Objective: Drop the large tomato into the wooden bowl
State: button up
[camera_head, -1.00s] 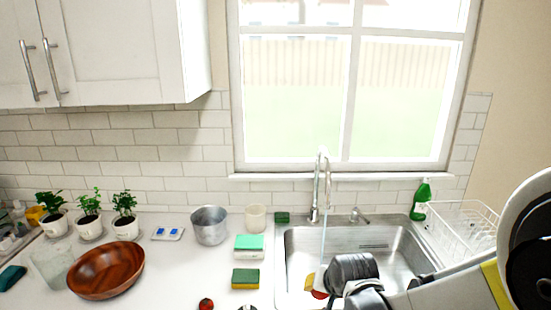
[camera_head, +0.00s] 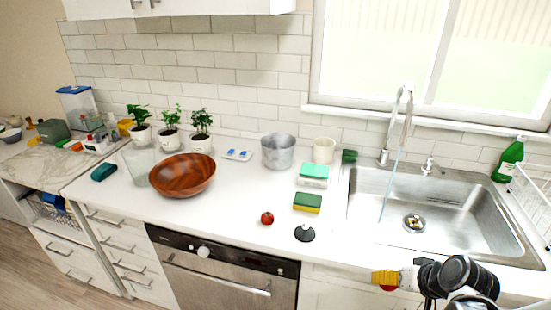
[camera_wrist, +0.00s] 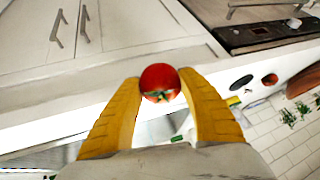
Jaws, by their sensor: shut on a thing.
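My gripper (camera_head: 388,281) is at the lower right of the head view, in front of the counter edge by the sink. In the wrist view its yellow fingers (camera_wrist: 160,95) are shut on a red tomato (camera_wrist: 160,78) with a green stem. Only a sliver of this tomato shows below the fingers in the head view (camera_head: 388,288). The brown wooden bowl (camera_head: 182,176) stands on the counter at the left, well away from my gripper. It looks empty. Part of the bowl shows at the right edge of the wrist view (camera_wrist: 302,80).
A smaller-looking red tomato (camera_head: 267,218) lies on the counter beside a black round object (camera_head: 304,233). Sponges (camera_head: 307,202), a metal pot (camera_head: 278,151) and a clear glass (camera_head: 139,164) stand around. The sink (camera_head: 440,205) is at the right. The counter's front middle is fairly clear.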

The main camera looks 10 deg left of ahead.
aim_at(188, 183)
jog(key=u, duration=1.45)
